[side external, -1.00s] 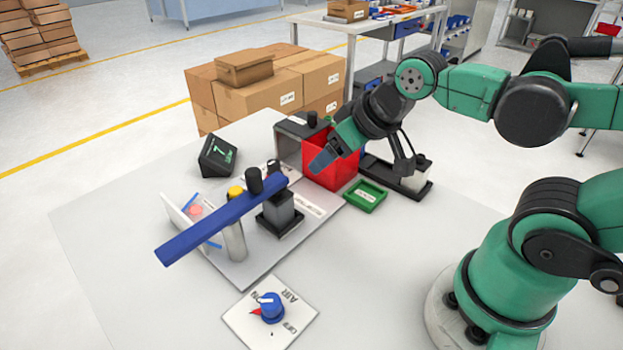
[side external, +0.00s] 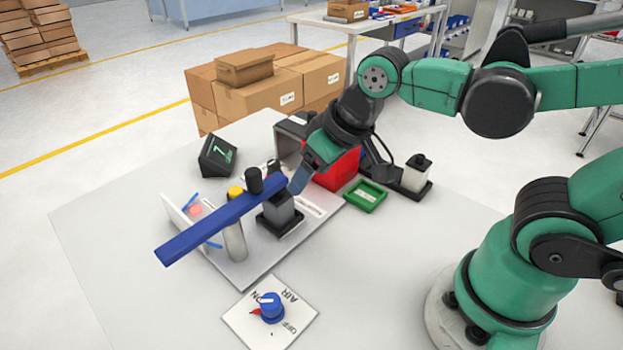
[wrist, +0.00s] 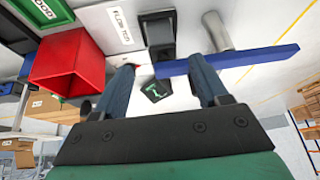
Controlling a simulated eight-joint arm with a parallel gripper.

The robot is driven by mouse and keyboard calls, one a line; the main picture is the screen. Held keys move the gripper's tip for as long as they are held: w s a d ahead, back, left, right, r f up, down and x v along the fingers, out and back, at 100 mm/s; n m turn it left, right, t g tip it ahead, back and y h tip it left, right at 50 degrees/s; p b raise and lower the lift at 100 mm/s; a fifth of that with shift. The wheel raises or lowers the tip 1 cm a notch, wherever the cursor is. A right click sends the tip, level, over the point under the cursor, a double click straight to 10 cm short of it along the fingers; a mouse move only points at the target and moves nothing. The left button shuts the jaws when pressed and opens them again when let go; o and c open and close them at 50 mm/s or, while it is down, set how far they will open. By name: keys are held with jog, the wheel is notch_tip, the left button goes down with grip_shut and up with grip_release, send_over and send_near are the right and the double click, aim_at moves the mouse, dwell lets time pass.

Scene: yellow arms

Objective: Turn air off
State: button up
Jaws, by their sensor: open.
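The air switch is a blue knob (side external: 271,307) with a red pointer on a white plate (side external: 243,327) marked AIR, ON and OFF, at the front of the table. The red pointer is on the left side of the knob, toward the ON lettering. My gripper (side external: 297,188) is above the table, well behind and above the air plate, close to the right end of a long blue bar (side external: 190,238). In the wrist view my gripper (wrist: 160,78) has its two blue fingers apart with nothing held between them. The air knob is not in the wrist view.
A red bin (side external: 338,170) and a green tray (side external: 365,196) stand at the back right. A black block (side external: 280,214), a silver post (side external: 235,241) and a small display (side external: 217,155) stand near the blue bar. The table around the air plate is clear.

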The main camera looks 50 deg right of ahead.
jog(key=a+f+n+g, duration=0.1)
jog(key=a+f+g, duration=0.15)
jog(key=a, duration=0.45)
jog(key=n+g, duration=0.1)
jog(key=g, duration=0.2)
send_over(270, 301)
notch_tip(270, 301, down, 3)
jog(key=shift+r+h, duration=0.1)
jog(key=shift+h, duration=0.3)
jog(key=shift+f, duration=2.9)
grip_shut()
